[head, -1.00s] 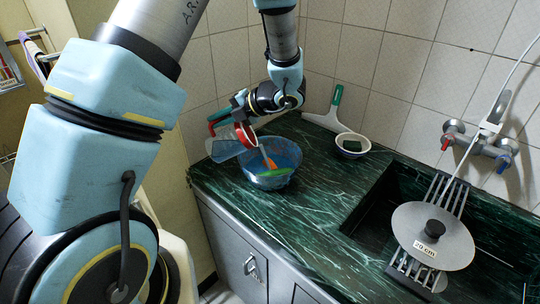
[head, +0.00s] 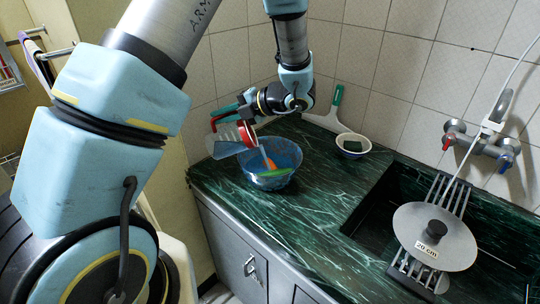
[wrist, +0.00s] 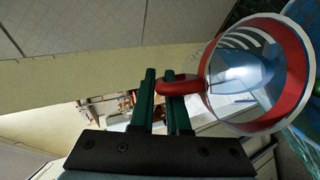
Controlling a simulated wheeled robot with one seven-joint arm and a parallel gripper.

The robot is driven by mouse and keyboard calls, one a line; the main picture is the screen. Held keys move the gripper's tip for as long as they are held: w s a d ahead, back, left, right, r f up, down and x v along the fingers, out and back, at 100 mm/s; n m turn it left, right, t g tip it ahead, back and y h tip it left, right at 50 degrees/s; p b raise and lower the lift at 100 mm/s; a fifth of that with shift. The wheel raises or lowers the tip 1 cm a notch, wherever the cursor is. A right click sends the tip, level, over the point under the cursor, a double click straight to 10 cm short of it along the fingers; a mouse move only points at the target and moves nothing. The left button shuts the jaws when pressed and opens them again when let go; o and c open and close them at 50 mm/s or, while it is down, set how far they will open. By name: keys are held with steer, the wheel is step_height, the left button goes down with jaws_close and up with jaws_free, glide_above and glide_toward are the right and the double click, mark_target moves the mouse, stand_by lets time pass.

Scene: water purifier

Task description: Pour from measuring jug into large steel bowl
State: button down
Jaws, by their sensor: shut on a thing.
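The clear measuring jug (head: 229,148) has a red rim and red handle. It is tilted well over, its mouth towards the large steel bowl (head: 270,182), above the bowl's left side. The bowl stands on the counter and looks bluish inside, with something orange and green in it. A pale streak runs between the jug's mouth and the bowl; I cannot tell whether it is liquid or a utensil. My gripper (head: 226,116), with green fingers, is shut on the jug's handle. In the wrist view the fingers (wrist: 160,88) meet the red handle, and the jug (wrist: 262,100) looks bluish inside.
A small bowl (head: 353,153) with a dark sponge and a green-handled squeegee (head: 335,105) stand behind to the right. The sink (head: 375,215) is on the right, with a rack and a round lid (head: 433,240) across it. Tiled walls close off the back.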

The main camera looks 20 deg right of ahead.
steer(key=shift+s+d+r+y, duration=0.1)
steer(key=shift+d+r+y, duration=0.1)
steer(key=shift+d+y, duration=0.1)
